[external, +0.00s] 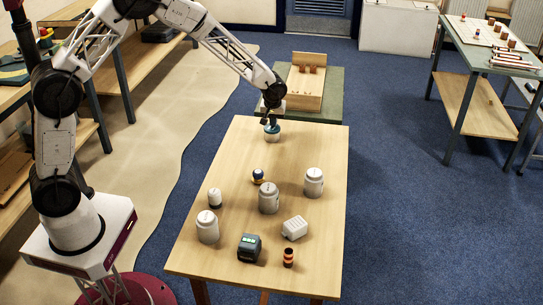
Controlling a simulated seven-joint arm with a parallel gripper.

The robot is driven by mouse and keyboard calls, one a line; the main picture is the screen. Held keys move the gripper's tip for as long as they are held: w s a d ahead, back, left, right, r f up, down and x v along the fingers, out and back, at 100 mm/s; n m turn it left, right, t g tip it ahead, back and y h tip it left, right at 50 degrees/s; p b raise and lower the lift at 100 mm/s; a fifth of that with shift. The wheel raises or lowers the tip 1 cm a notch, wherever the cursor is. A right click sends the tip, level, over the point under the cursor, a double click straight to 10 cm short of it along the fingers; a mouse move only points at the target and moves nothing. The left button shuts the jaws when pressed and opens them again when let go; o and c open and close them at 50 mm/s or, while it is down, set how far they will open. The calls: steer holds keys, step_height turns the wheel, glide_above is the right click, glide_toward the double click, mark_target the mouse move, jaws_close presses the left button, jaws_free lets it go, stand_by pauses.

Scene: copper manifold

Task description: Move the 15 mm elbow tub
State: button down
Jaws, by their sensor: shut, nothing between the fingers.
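Several pale grey lidded tubs stand upright on the wooden table (235,160). One large tub (314,183) is at the right, one large tub (269,199) is in the middle, and one large tub (208,228) is at the front left. A smaller tub (215,198) stands behind the front left one. Their labels are too small to read, so I cannot tell which is the 15 mm elbow tub. My gripper (269,122) is shut and empty at the far end of the table, pointing down just above a teal and white round object (272,133). Whether they touch is unclear.
A blue, white and yellow ball-like object (258,176) lies mid-table. A dark device with a green display (249,247), a white block-like box (294,228) and a red-black striped cylinder (288,257) are near the front. A wooden tray (306,95) is beyond the table. The table's left middle is clear.

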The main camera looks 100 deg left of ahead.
steer(key=d, duration=0.5)
steer(key=d+f, duration=0.1)
steer(key=d, duration=1.1)
steer(key=shift+s+d+f, duration=0.1)
steer(key=shift+s+f, duration=0.3)
steer(key=shift+r, duration=0.8)
steer(key=shift+w+a+r, duration=0.15)
steer(key=shift+a+r, duration=0.05)
steer(key=shift+r, duration=0.15)
steer(key=shift+r, duration=0.1)
steer(key=shift+r, duration=0.1)
steer(key=d, duration=1.2)
